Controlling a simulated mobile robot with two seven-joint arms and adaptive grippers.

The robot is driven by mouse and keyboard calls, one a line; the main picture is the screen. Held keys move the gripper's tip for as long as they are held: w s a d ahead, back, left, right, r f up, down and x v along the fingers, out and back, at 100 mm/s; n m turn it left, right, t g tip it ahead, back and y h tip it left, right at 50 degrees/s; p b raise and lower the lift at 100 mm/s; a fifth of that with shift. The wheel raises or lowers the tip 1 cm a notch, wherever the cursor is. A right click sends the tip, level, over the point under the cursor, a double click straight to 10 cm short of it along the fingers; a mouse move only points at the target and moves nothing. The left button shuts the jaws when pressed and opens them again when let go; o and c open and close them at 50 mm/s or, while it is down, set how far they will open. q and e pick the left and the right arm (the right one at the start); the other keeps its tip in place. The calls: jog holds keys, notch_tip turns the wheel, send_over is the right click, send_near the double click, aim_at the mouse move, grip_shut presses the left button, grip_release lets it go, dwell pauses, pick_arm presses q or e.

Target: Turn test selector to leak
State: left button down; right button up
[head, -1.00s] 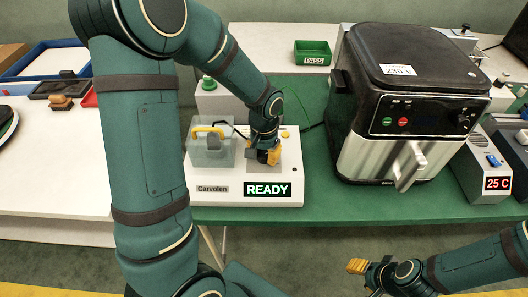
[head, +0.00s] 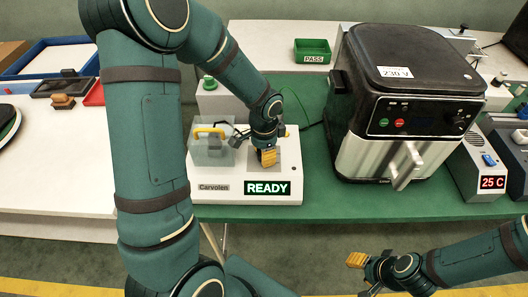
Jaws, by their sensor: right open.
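The white tester (head: 225,197) stands on the green mat, with a "Carvolen" label and a lit display (head: 268,188) reading "READY". I cannot make out the test selector; my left gripper and wrist cover part of the tester's top. My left gripper (head: 268,157), with yellow fingertips, is low over the right half of that top. I cannot tell whether it touches anything or how far its fingers are apart. My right gripper (head: 357,261) is open and empty, in front of the table edge at the lower right.
A clear box with a yellow handle (head: 209,133) sits on the tester's left side. A black and silver air fryer (head: 405,110) stands to the right. A green PASS tray (head: 312,50) lies behind. A unit reading "25 C" (head: 492,182) is at the far right.

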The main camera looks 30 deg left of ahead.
pick_arm(q)
jog(key=shift+s+f, duration=0.1)
dwell(0.3)
jog(key=c, duration=0.5)
grip_release()
jog(key=shift+r, duration=0.4)
notch_tip(320, 180, up, 11)
jog(key=shift+r, duration=0.15)
